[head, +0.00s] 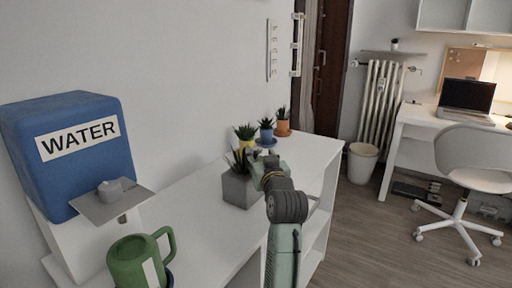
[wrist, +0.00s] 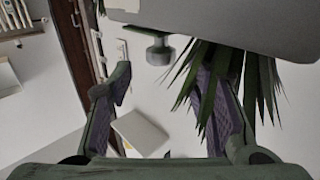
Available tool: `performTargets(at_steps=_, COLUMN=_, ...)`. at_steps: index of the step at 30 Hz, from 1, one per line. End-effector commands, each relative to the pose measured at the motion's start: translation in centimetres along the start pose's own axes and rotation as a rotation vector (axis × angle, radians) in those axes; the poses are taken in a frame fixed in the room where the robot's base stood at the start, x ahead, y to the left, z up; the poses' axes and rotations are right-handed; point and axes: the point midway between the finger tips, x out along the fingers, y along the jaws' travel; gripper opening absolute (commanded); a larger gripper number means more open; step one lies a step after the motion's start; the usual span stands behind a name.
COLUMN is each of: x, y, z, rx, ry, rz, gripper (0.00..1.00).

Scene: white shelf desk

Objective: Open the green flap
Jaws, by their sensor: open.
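The green thing I see clearly is a mug (head: 140,262) at the front left of the white desk. My gripper (head: 258,168) is beside a grey square pot (head: 238,190) with a spiky plant. In the wrist view my gripper (wrist: 163,85) is open, its fingers apart. Green leaves (wrist: 200,80) hang over its right finger. A grey knob-like part (wrist: 159,52) shows between the fingers.
The blue WATER box (head: 70,150) stands at the left on a white base. Several small potted plants, one in a blue pot (head: 266,136), line the far end of the white desk (head: 190,215). A white bin (head: 362,162) and a chair (head: 470,160) stand beyond.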

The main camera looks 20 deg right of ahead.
Motion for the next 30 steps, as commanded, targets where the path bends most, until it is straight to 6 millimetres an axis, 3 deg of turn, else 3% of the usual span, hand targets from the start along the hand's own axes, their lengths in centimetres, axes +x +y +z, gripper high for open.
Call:
performTargets(at_steps=3, x=2.3, y=-0.1, z=-0.2, rx=0.000, ry=-0.002, rz=-0.002, gripper=0.46)
performTargets(at_steps=10, x=4.8, y=-0.1, z=-0.1, rx=0.001, ry=0.000, rz=-0.001, gripper=0.46)
performTargets(at_steps=20, x=5.2, y=0.0, z=0.0, rx=0.001, ry=0.000, rz=-0.001, gripper=0.46)
performTargets(at_steps=30, x=5.2, y=0.0, z=0.0, rx=0.001, ry=0.000, rz=0.000, gripper=0.24)
